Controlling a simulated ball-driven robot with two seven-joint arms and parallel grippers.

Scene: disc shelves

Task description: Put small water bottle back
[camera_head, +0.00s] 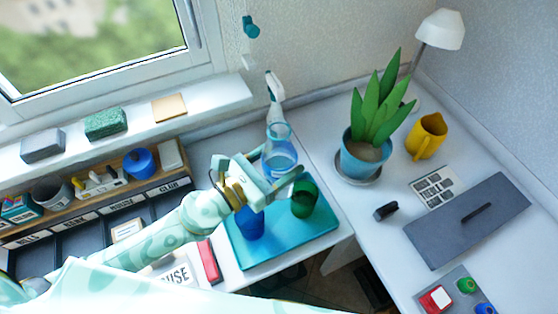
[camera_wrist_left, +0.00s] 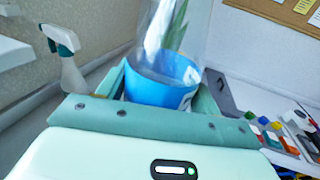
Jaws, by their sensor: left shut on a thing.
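The small water bottle (camera_head: 279,143) is clear, with blue in its lower part. My left gripper (camera_head: 276,181) is shut on it, above the back of the teal tray (camera_head: 275,250). In the left wrist view the bottle (camera_wrist_left: 163,82) stands between the fingers, its clear upper part rising out of the picture. The head view does not show clearly whether its base touches anything. My right gripper is not in view.
A blue cup (camera_head: 250,224) and a green cup (camera_head: 305,198) stand on the tray. A spray bottle (camera_head: 273,88) is behind the held bottle. A potted plant (camera_head: 365,155) stands to the right. A labelled organiser (camera_head: 105,205) is at left.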

